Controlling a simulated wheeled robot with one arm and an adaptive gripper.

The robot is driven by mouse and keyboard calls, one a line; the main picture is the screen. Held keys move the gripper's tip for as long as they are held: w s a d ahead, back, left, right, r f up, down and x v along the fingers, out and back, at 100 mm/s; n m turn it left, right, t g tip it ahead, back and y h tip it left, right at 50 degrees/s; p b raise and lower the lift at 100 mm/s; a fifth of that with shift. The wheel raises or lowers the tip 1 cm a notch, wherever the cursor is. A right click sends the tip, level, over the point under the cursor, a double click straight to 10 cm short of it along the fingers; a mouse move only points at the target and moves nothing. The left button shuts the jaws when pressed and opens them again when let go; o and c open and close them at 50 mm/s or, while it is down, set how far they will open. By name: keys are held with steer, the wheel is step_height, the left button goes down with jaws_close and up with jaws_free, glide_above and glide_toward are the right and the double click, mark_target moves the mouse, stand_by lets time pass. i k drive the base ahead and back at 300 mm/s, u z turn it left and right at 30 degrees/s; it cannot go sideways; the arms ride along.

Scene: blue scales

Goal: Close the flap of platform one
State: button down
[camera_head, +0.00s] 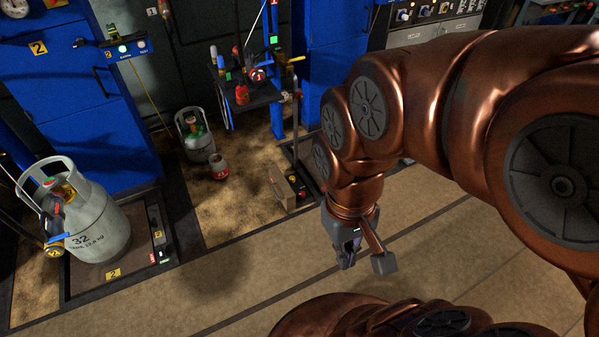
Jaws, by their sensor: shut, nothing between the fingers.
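My gripper (346,262) hangs from my copper-coloured arm right of the centre, over the tan floor. Its grey fingers are shut and empty, apart from the scales. A platform with a dark frame (300,158) lies behind and left of it, partly hidden by my arm. No number shows on it, so I cannot tell if it is platform one. A small panel with red and yellow parts (297,184) stands at its front edge, next to a tan plate (279,192) that may be a flap. The flap's position cannot be made out.
At the left, a platform marked 2 (113,274) bears a large grey gas cylinder (95,228). Blue cabinets (88,100) and a tool stand (250,95) line the back.

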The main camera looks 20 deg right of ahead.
mark_target(283, 192)
steer(key=z, duration=0.2)
steer(key=i, duration=0.65)
steer(key=u, duration=0.7)
steer(key=i, duration=0.7)
steer(key=u, duration=0.8)
